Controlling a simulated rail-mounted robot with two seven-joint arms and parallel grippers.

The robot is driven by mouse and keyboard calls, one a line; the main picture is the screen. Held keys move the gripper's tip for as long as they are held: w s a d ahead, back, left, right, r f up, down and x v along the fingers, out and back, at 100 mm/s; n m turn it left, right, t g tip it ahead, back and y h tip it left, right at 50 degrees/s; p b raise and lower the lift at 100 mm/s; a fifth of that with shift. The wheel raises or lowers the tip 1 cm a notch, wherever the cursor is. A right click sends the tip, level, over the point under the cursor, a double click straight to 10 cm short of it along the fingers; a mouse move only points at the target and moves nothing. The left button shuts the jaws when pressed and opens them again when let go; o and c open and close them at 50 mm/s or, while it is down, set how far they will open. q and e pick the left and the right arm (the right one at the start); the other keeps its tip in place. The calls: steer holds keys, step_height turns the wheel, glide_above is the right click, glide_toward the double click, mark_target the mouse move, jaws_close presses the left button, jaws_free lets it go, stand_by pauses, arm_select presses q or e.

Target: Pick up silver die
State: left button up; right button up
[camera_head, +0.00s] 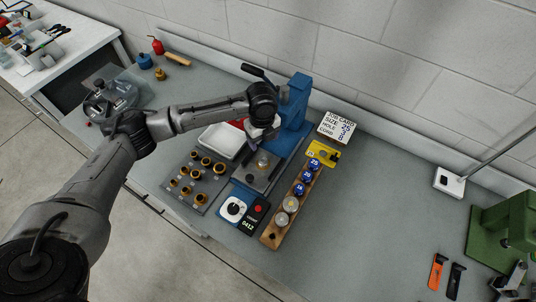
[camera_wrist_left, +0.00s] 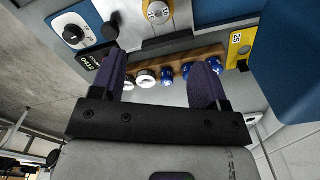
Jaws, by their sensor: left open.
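A wooden rack (camera_head: 270,236) holds a row of round dies on the bench. Two silver dies, one at the near end (camera_head: 282,219) and one beside it (camera_head: 291,204), sit there before several blue dies (camera_head: 305,176). Another round silver piece (camera_head: 263,162) sits on the blue press (camera_head: 293,103); it also shows in the left wrist view (camera_wrist_left: 158,11). My left gripper (camera_head: 264,132) is above the press area, with open, empty jaws. My right gripper is not in view.
A plate of brass pieces (camera_head: 198,182) and a white tray (camera_head: 220,140) lie left of the press. A control box (camera_head: 233,208) sits left of the rack. A job card (camera_head: 337,128) stands behind the rack.

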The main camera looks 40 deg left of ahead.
arm_select(q)
glide_above(263, 161)
step_height(263, 161, down, 6)
steer(key=shift+s+f, duration=0.1)
steer(key=shift+s, duration=0.05)
steer(key=shift+w+f+b, duration=0.2)
steer(key=shift+f+b, duration=0.2)
steer(key=shift+f, duration=2.95)
steer(key=shift+c, duration=0.2)
steer(key=c, duration=1.1)
